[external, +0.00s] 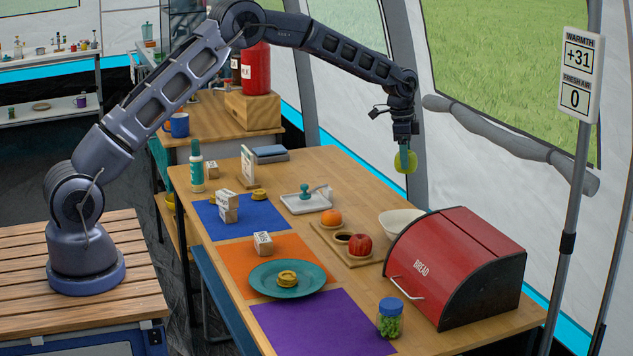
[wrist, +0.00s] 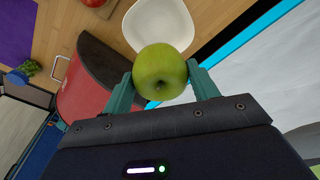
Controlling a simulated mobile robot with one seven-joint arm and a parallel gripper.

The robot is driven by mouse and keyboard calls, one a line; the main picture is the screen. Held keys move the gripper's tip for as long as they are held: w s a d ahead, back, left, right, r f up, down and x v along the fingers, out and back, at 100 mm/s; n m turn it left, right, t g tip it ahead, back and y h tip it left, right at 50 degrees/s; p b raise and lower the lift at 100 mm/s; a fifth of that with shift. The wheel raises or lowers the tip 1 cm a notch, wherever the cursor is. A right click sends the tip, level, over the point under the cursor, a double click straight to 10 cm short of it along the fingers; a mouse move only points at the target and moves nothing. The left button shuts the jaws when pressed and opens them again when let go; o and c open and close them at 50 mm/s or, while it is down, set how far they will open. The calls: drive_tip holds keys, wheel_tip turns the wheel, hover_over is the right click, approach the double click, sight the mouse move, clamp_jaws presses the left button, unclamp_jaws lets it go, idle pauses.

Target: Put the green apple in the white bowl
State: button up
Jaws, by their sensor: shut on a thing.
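My gripper (external: 405,157) is shut on the green apple (external: 409,163) and holds it high above the back of the table. In the wrist view the green apple (wrist: 160,72) sits between the two teal fingers of my gripper (wrist: 161,80). The white bowl (external: 397,222) stands on the table below the apple, partly hidden behind the red bread box. In the wrist view the white bowl (wrist: 138,22) lies beyond the apple, which covers part of it. The visible part of its inside looks empty.
A red bread box (external: 462,262) stands right beside the bowl. A jar (external: 390,318) stands at the front. The tent wall is close behind the table.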

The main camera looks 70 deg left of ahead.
sight(406, 220)
drive_tip(key=shift+w+d+n, duration=0.3)
drive_tip(key=shift+w+d, duration=0.05)
drive_tip(key=shift+w, duration=0.1)
wheel_tip(406, 220, down, 20)
drive_tip(key=shift+r, duration=0.1)
drive_tip(key=shift+f, duration=0.2)
idle(0.3)
drive_tip(key=o, duration=1)
drive_tip(key=shift+o, duration=0.2)
drive_tip(key=shift+r, duration=0.1)
